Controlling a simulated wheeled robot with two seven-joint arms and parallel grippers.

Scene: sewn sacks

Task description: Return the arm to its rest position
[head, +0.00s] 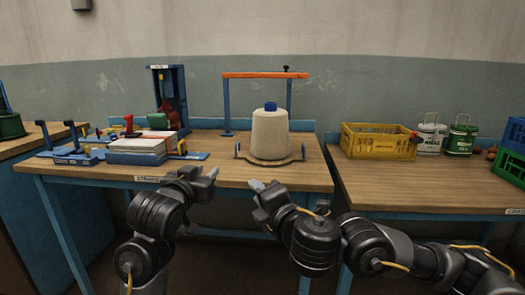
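My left gripper (204,176) is in front of the middle table's front edge, left of centre. Its fingers point to the right and look apart, with nothing seen between them. My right gripper (253,186) is just to the right, also at the front edge, its fingers pointing up and left. I cannot make out the gap between its fingers, and no object shows in it. My two grippers are apart from each other. Both arms are bent low in front of the tables.
White and blue stacked pieces (137,152) lie left.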

